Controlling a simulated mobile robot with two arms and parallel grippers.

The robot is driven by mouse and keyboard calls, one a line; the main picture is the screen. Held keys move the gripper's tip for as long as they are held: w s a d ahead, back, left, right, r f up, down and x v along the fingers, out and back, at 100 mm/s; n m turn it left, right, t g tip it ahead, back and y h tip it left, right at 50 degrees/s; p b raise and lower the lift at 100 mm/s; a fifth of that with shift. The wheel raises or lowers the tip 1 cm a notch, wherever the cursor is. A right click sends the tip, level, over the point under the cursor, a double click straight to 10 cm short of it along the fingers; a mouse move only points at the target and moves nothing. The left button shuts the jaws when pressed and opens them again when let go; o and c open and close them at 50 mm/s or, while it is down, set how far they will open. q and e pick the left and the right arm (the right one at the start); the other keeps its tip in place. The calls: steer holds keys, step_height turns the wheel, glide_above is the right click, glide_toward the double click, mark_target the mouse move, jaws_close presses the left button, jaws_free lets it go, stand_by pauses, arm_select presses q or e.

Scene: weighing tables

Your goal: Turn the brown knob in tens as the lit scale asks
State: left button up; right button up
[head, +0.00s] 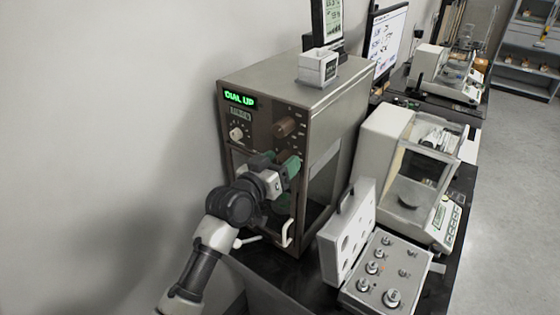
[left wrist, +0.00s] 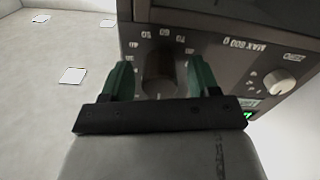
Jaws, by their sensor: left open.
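The scale is a tall metal-cased balance (head: 300,88) with a lit green display (head: 240,99) reading "DIAL UP". A small counter window (head: 241,114) sits below the display; its digits are too small to read. The brown knob (head: 285,127) sticks out of the front panel, right of a pale knob (head: 236,133). My left gripper (head: 277,161) is open, with green fingers, in front of the panel and below the brown knob in the head view. In the left wrist view the dark brown knob (left wrist: 159,72) shows between the open fingers (left wrist: 158,75), with gaps at both sides. My right gripper is not seen.
A white handle (head: 288,233) juts out below my gripper. An open weight case (head: 385,270) with several metal weights and a white balance (head: 400,165) stand at right. A small white box (head: 318,67) sits on top of the scale. The wall side at left is free.

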arm_select(q)
steer(key=c, duration=0.9)
steer(key=shift+m+b, duration=0.5)
steer(key=shift+m, duration=0.8)
steer(key=shift+m+b, duration=0.3)
steer(key=shift+m, duration=1.2)
